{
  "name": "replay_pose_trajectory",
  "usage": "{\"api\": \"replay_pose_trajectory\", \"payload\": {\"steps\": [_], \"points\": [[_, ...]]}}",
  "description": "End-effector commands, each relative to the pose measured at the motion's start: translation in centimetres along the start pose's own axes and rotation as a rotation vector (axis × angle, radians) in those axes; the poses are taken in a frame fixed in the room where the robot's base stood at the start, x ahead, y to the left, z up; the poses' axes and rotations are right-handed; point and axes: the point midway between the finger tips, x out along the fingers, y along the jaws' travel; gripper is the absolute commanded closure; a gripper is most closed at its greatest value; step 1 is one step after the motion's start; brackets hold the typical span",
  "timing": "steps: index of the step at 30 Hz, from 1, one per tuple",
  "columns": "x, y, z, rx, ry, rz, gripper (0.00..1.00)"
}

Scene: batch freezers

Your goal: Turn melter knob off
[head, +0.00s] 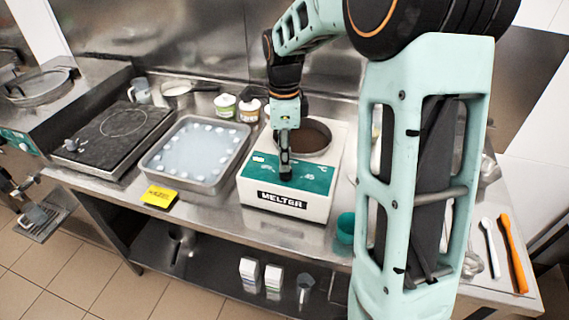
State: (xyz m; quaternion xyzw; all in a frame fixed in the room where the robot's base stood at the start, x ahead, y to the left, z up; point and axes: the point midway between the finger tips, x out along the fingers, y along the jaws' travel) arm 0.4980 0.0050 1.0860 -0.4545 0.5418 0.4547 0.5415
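The melter (287,209) is a white box with a teal top panel and a black "MELTER" label, standing on the steel counter. A round dark bowl (313,134) sits open in its top at the back. My gripper (286,174) points down onto the teal panel, around its middle. Its fingers look close together, at or just above the panel. The knob is not clearly visible; my gripper covers that spot. I cannot tell whether the fingers touch or hold it.
A steel tray (155,166) with pale liquid and white pieces is left of the melter, with a yellow note (159,196) in front. A black hot plate (100,139) stands further left. A teal cup (345,227), white spatula (490,246) and orange spatula (513,252) are right.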

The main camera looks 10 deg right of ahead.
Motion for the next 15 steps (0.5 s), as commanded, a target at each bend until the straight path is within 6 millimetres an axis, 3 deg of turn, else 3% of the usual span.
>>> {"api": "replay_pose_trajectory", "payload": {"steps": [6, 15], "points": [[2.8, 0.1, 0.0, 0.001, 0.000, 0.002, 0.72], [3.5, 0.0, 0.0, 0.000, 0.000, 0.000, 0.72]]}}
